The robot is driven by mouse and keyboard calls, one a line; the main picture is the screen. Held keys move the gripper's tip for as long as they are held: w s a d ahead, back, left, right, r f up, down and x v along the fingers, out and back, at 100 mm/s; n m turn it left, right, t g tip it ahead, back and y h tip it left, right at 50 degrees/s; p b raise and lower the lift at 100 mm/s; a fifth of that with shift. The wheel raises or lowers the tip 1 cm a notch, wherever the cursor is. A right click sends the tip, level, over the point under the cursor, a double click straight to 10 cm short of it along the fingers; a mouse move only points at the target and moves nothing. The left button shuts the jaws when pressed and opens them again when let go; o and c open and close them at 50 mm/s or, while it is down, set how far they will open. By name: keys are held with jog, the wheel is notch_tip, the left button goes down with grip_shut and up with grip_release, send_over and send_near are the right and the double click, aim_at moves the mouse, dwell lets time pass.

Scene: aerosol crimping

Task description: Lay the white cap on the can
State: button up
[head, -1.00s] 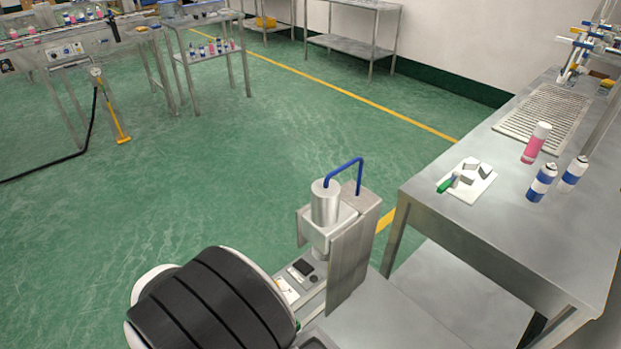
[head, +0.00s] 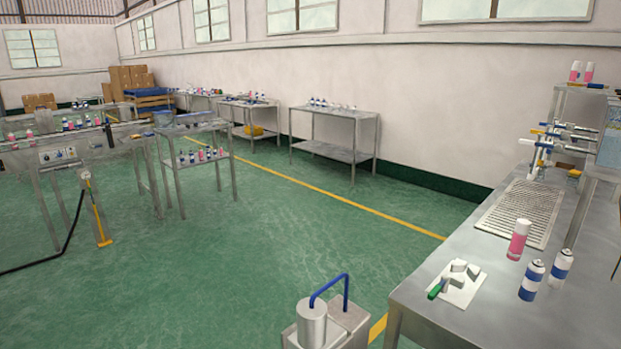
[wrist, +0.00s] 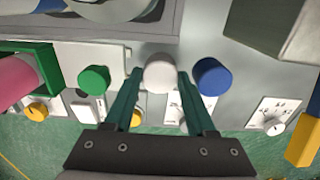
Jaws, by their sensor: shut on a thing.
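In the wrist view the white cap (wrist: 160,73) sits between the tips of the two green fingers of my gripper (wrist: 158,80), which is shut on it. A green cap (wrist: 93,79) is to its left and a blue cap (wrist: 212,76) to its right, both apart from the fingers. A pink can-like cylinder (wrist: 18,80) lies across the left edge beside a green frame (wrist: 50,67); I cannot tell whether it is the task's can. My gripper is out of the head view.
In the head view a pink can (head: 518,239) and two blue-and-white cans (head: 531,281) stand on the steel bench (head: 420,303). A white plate with blocks (head: 459,284) lies near its edge. A metal device with a blue hose (head: 312,325) is at the bottom.

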jog(key=shift+r, duration=2.5)
jog(key=w+d+r, duration=0.7)
jog(key=r, duration=0.2)
jog(key=w+d+r, duration=0.4)
jog(key=r, duration=0.1)
jog(key=shift+w+d, duration=0.3)
jog(key=shift+w, duration=0.05)
jog(key=shift+f, duration=2.45)
jog(key=shift+f, duration=0.1)
